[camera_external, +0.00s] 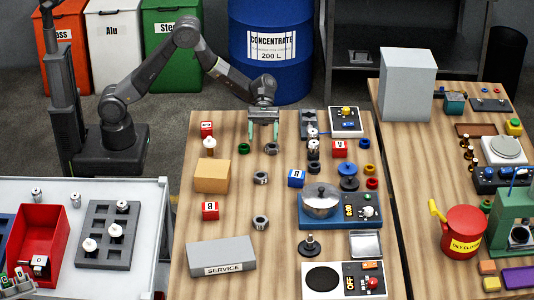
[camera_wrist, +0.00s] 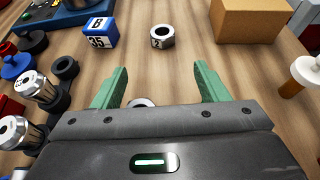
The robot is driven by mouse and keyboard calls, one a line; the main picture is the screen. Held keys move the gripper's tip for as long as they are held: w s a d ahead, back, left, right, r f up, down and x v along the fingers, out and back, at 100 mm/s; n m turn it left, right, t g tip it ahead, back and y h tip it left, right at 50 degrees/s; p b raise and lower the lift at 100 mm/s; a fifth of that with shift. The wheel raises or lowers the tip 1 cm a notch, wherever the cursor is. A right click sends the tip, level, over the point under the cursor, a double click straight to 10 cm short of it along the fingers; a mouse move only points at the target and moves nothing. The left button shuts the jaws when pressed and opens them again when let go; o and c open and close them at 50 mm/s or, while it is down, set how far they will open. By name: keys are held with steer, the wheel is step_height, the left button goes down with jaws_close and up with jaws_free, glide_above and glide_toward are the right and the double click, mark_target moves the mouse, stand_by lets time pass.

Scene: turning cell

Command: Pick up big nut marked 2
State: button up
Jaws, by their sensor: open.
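My gripper (camera_external: 263,133) has green fingers and hangs open and empty over the far part of the middle wooden table. In the wrist view my gripper (camera_wrist: 160,85) also shows with its fingers apart. A grey nut (camera_wrist: 160,37) lies beyond the fingertips there, with a dark mark on its white side that may be a 2; it also shows in the external view (camera_external: 261,178). Another nut (camera_wrist: 140,102) shows between the fingers, mostly hidden by the gripper body; it lies just below the fingers externally (camera_external: 271,148). A third nut (camera_external: 260,222) lies nearer the camera, its mark unreadable.
A blue marked cube (camera_wrist: 99,33) and a cardboard-coloured box (camera_wrist: 250,20) flank the marked nut. A white-topped peg (camera_wrist: 307,70) stands right in the wrist view. Metal cylinders (camera_wrist: 35,88) stand at left. Bare wood surrounds the marked nut.

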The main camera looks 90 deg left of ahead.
glide_toward(261, 172)
steer(key=x, duration=0.2)
steer(key=p+x, duration=0.1)
steer(key=shift+w+d+f, duration=0.15)
steer(key=shift+w+d, duration=0.05)
steer(key=shift+w, duration=0.1)
steer(key=shift+s+p+x, duration=0.15)
steer(key=shift+p+x, duration=0.15)
steer(key=shift+x, duration=1.05)
steer(key=shift+s+p+x, duration=0.15)
steer(key=shift+p+x, duration=0.1)
steer(key=shift+x, duration=1.15)
steer(key=c, duration=1.2)
